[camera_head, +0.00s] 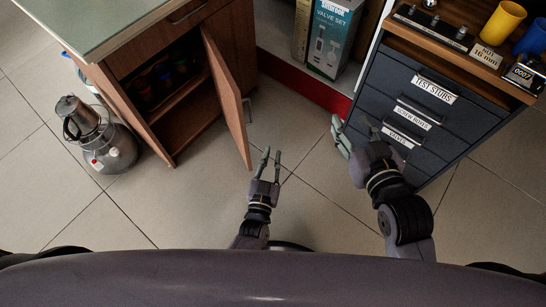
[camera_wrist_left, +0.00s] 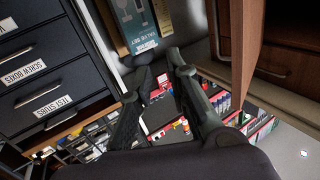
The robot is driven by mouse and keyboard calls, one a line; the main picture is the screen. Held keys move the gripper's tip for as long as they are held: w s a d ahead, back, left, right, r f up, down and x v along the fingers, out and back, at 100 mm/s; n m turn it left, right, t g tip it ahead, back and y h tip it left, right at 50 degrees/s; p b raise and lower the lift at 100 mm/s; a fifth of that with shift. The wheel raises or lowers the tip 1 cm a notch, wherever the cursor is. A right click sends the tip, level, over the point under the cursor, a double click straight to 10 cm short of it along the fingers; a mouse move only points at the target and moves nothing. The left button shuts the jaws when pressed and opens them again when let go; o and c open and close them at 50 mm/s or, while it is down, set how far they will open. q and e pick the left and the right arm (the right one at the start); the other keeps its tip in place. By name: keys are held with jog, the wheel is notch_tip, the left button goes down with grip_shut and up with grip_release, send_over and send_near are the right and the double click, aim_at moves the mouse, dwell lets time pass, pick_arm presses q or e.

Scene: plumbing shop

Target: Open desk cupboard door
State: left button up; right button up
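The wooden desk (camera_head: 150,60) with a pale green top stands at the upper left in the head view. Its cupboard door (camera_head: 228,90) stands wide open, swung out toward the right, with a metal handle (camera_head: 249,110) on its outer face. Small cups show on the shelf inside. My left gripper (camera_head: 270,155) is just below the door's free edge, apart from it, with its fingers spread and nothing between them. In the left wrist view the door (camera_wrist_left: 247,60) is at the right of the fingers (camera_wrist_left: 165,75). My right gripper (camera_head: 355,130) is open beside the dark drawer cabinet.
The dark drawer cabinet (camera_head: 425,105) with labelled drawers stands at the right, close to my right gripper. A valve set box (camera_head: 332,35) stands on a red-edged shelf at the back. The tiled floor between is clear.

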pick_arm(q)
jog(key=s+a, duration=0.1)
jog(key=s, duration=0.7)
jog(key=shift+a, duration=0.1)
jog(key=shift+c, duration=0.2)
